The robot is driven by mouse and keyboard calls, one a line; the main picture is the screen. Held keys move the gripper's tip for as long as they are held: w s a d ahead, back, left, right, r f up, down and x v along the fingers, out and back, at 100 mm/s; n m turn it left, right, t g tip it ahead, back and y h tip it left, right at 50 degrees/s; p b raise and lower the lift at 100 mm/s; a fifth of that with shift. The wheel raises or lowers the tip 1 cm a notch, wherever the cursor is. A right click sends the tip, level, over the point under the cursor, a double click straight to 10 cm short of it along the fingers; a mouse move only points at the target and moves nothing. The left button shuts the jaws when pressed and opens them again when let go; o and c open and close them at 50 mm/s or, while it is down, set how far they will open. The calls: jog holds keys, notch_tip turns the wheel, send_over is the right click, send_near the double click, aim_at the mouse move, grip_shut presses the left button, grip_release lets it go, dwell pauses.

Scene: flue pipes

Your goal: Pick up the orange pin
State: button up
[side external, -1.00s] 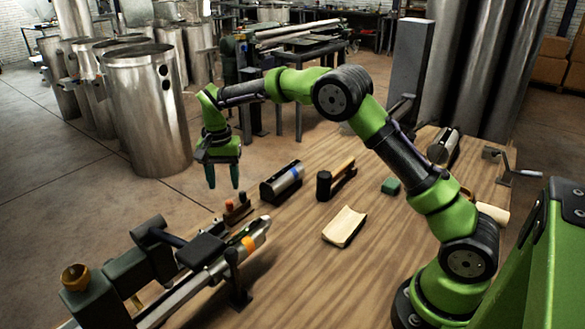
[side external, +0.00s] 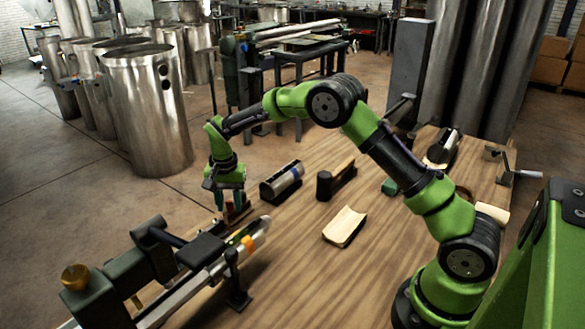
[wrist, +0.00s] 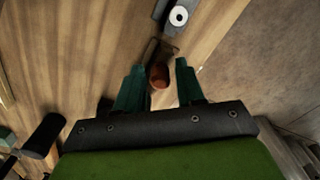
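The orange pin (wrist: 159,76) shows in the wrist view as a round reddish-orange end between my fingertips, with a visible gap to the right finger. It stands at a small dark wooden holder (wrist: 163,48). My gripper (wrist: 160,82) is open, with one teal finger on each side of the pin. In the side view my gripper (side external: 230,203) points down at the holder, low over the bench. The fingers hide most of the pins there, and I cannot tell how deep they reach around the pin.
A metal cylinder in a dark block (side external: 282,182) stands close to the right of my gripper. A wood-topped tool (side external: 336,178) and a pale curved piece (side external: 345,226) sit farther right. Bare bench lies between.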

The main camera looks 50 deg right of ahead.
aim_at(228, 201)
jog(key=c, duration=0.6)
jog(key=shift+o, duration=0.2)
jog(key=shift+r, duration=0.1)
notch_tip(228, 201, up, 10)
jog(key=shift+f, duration=0.2)
jog(key=s+a+r+n, duration=0.1)
jog(key=s+a+n, duration=0.1)
jog(key=s, duration=0.2)
jog(key=s+a+r+n, duration=0.1)
jog(key=s+a+n, duration=0.1)
jog(key=s, duration=0.3)
jog(key=s+a+r+n, duration=0.1)
jog(key=s+a+n, duration=0.1)
jog(key=s, duration=0.3)
jog(key=shift+a+r, duration=0.25)
jog(key=shift+a, duration=0.5)
